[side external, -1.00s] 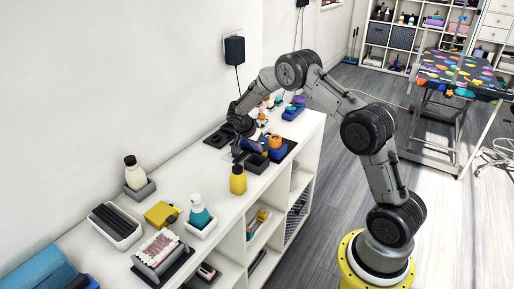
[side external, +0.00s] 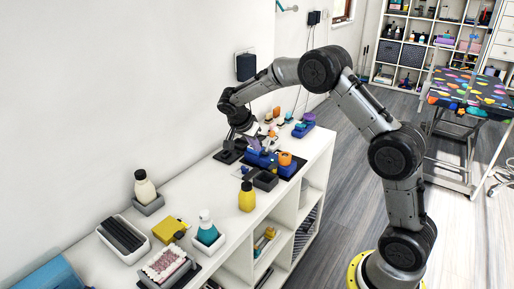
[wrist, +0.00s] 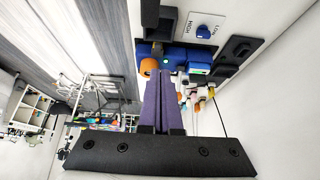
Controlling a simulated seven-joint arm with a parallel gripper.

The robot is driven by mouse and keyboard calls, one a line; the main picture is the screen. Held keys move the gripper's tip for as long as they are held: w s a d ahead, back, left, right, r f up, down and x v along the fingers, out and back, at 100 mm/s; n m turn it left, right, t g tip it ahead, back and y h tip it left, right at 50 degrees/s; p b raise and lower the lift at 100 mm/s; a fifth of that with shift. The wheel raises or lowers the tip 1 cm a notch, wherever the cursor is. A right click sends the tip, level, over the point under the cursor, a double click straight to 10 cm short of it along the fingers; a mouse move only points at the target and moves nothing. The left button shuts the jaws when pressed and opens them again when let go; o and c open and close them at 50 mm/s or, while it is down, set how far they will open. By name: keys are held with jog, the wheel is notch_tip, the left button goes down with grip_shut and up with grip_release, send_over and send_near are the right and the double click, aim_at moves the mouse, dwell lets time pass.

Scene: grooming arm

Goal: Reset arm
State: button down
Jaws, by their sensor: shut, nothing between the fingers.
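My arm reaches over the white shelf unit from the right in the side view. My gripper (side external: 254,146) points down just above the shelf top, by a blue device with an orange knob (side external: 284,158). In the wrist view my two purple fingers (wrist: 160,84) lie together with nothing between them. Their tips are close to the blue device (wrist: 188,55) and its orange knob (wrist: 149,66); I cannot tell the exact gap.
A yellow bottle (side external: 247,196), a teal bottle (side external: 207,230) and a cream bottle (side external: 145,186) stand along the shelf top (side external: 100,265). Small coloured items (side external: 303,126) stand beyond the gripper. A wall runs behind. A patterned table (side external: 465,90) stands across the floor.

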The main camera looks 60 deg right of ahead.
notch_tip(320, 180, up, 12)
jog(key=s+a+t, duration=0.2)
jog(key=a, duration=0.1)
jog(key=s+a+r+n+t+y, duration=0.1)
jog(key=s+a+r+n+t, duration=0.1)
jog(key=s+a+r, duration=0.45)
jog(key=s+a+n+t+y, duration=0.3)
jog(key=s+n, duration=0.4)
jog(key=s, duration=0.9)
jog(key=s+a+f+n+g+y, duration=0.1)
jog(key=s+a+f+n+y, duration=0.1)
jog(key=s+a+f+n, duration=0.3)
jog(key=s+f+n, duration=0.1)
jog(key=s+n, duration=0.1)
jog(key=n, duration=0.2)
jog(key=shift+s+a+f+g, duration=0.15)
jog(key=shift+a+g, duration=0.15)
jog(key=shift+a, duration=0.05)
